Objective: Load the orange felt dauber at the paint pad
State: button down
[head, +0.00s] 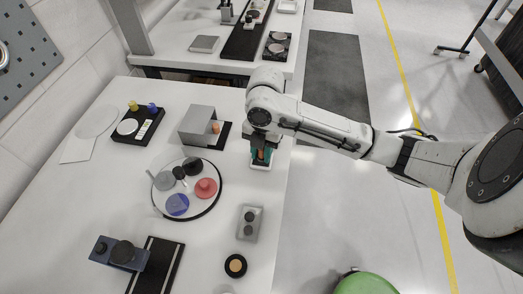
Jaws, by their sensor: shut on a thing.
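My gripper (261,151) points down at the right side of the table, shut on the orange felt dauber (261,155). Only a small orange part of the dauber shows between the dark fingers. Another small orange piece (215,128) shows at the open side of a grey box on a black base.
The grey box (197,122) stands left of my gripper. A round, dark-rimmed tray (204,208) holds coloured discs and black knobs. The white table's (281,205) right edge is close to my gripper.

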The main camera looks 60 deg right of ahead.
jog(key=shift+r+p, duration=2.5)
jog(key=shift+r, duration=1)
jog(key=shift+f, duration=0.1)
